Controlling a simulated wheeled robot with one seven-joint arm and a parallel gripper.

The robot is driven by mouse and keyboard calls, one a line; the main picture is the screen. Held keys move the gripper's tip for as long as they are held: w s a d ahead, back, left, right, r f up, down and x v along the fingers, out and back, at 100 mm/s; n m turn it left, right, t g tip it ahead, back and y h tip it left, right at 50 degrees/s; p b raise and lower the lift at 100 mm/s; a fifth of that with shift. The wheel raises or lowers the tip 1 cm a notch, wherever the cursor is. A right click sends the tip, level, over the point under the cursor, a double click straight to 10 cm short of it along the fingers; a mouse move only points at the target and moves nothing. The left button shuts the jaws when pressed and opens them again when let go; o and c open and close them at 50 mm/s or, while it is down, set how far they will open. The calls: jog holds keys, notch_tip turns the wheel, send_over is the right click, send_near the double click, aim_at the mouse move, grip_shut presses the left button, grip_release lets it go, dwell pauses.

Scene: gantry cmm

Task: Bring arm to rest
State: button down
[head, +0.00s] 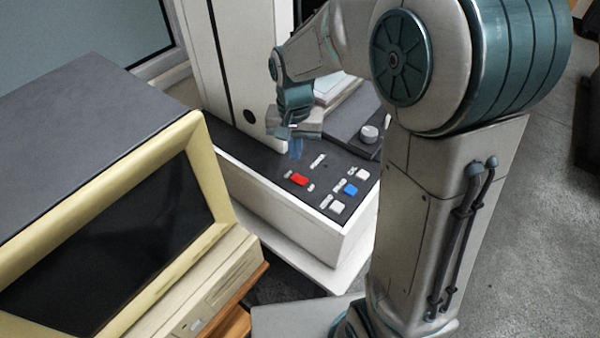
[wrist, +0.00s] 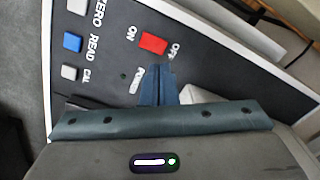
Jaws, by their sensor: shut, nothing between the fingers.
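My gripper (head: 296,148) is over the dark control panel (head: 262,158) of the white measuring machine, its fingers pointing down. In the wrist view my gripper (wrist: 158,72) has its blue fingers together with nothing between them. The fingertips show just below the red switch (wrist: 153,43), which is marked ON and OFF. The red switch (head: 300,180) also shows in the head view, a little below the fingertips in the picture. I cannot tell how far the fingertips are above the panel. My arm reaches in from the right and hides part of the machine.
A blue button (head: 351,189) and pale buttons sit right of the red switch. A round knob (head: 370,133) stands farther back. A white column (head: 235,70) rises behind the panel. A cream monitor (head: 215,160) fills the left. Grey floor (head: 530,220) is open at right.

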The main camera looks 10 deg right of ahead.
dwell(0.5)
jog(key=s+d+r+n+t, duration=0.1)
jog(key=s+d+r, duration=0.2)
jog(key=s, duration=0.5)
jog(key=s+d+r+n+t, duration=0.2)
jog(key=s+d+r, duration=0.1)
jog(key=s+d, duration=0.3)
jog(key=shift+s+r, duration=0.3)
jog(key=shift+s, duration=0.85)
jog(key=shift+d, duration=0.1)
